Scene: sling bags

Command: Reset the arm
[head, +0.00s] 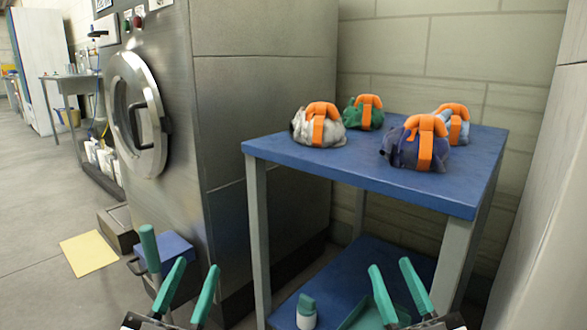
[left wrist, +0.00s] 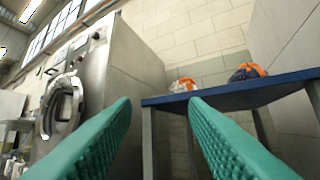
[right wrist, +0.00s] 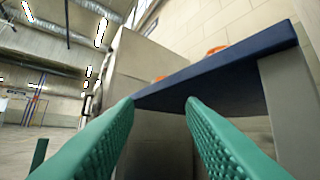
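My left gripper (head: 190,285) is low in the head view, left of the table, with its green fingers spread and nothing between them. Its fingers also show wide apart in the left wrist view (left wrist: 160,110). My right gripper (head: 392,288) is low in front of the table, its green fingers apart and empty. They also show apart in the right wrist view (right wrist: 160,108). Both grippers are below the tabletop and touch none of the bags. My forearms are mostly cut off by the bottom edge of the head view.
A blue-topped table (head: 360,178) carries a white bag (head: 300,128), a green bag (head: 351,115), a dark blue bag (head: 400,150) and a light blue bag (head: 463,133), all with orange straps. A steel washing machine (head: 240,110) stands left. A bottle (head: 306,318) is on the lower shelf.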

